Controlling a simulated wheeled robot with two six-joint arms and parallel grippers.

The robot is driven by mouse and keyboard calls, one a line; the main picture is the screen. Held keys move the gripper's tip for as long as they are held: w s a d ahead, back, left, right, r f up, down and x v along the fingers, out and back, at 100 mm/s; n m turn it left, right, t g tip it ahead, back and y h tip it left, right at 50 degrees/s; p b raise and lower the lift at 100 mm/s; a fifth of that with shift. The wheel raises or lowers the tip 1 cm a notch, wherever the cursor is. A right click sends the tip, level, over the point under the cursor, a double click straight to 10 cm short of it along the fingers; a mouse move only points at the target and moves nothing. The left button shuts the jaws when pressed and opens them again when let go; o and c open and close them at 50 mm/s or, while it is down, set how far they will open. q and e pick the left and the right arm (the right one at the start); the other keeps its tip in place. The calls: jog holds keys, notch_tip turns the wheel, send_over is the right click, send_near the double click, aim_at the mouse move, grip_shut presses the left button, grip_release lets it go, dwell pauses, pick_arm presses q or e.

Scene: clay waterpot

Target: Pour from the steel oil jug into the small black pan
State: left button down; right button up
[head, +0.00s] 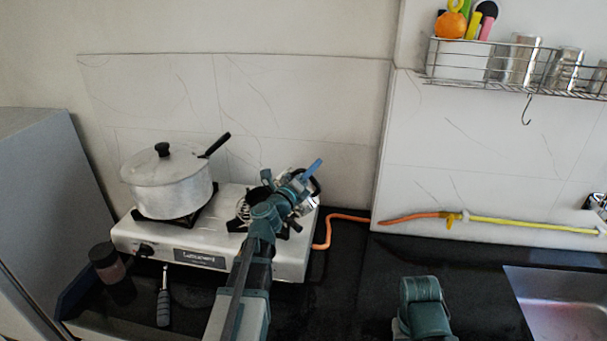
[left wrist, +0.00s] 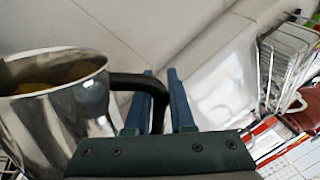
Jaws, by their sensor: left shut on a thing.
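The steel oil jug (left wrist: 60,125) fills the left of the left wrist view, with yellowish oil visible inside its rim. Its black handle (left wrist: 137,83) passes between the fingers of my left gripper (left wrist: 170,88), which is shut on it. In the head view, the left gripper (head: 310,175) is over the right end of the stove, and a shiny part of the jug (head: 305,205) shows beside it. My arm hides much of the right burner. I cannot make out the small black pan. Only a link of my right arm shows; its gripper is out of view.
A lidded steel pot (head: 172,187) stands on the left burner of the stove (head: 135,232). A dark jar (head: 107,262) and a dark-handled utensil (head: 164,305) are in front. An orange hose (head: 345,217) runs right. A sink (head: 565,310) and wire rack (head: 510,75) are at right.

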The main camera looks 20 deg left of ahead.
pick_arm(q)
jog(key=shift+a+n, duration=0.3)
jog(key=shift+n, duration=0.2)
dwell(1.5)
jog(key=shift+r, duration=0.1)
dwell(0.3)
jog(key=r+m+p, duration=0.1)
jog(key=d+r+m+p, duration=0.1)
jog(key=p, duration=0.1)
jog(key=shift+d+r, duration=0.1)
jog(key=shift+r, duration=0.3)
pick_arm(e)
notch_tip(320, 180, up, 3)
jog(key=shift+r, duration=0.1)
pick_arm(q)
jog(key=shift+d+f+m+g+h, duration=0.15)
jog(key=shift+f+m+g, duration=0.25)
jog(key=shift+m, duration=0.95)
jog(key=shift+d+f+m+g+h, duration=0.15)
jog(key=shift+f+m, duration=0.3)
jog(key=shift+m, duration=0.85)
jog(key=shift+d+f+m+g, duration=0.15)
jog(key=shift+f+m+g, duration=0.25)
jog(key=shift+m, duration=0.95)
pick_arm(e)
jog(key=shift+r, duration=0.1)
pick_arm(q)
jog(key=shift+p, duration=0.3)
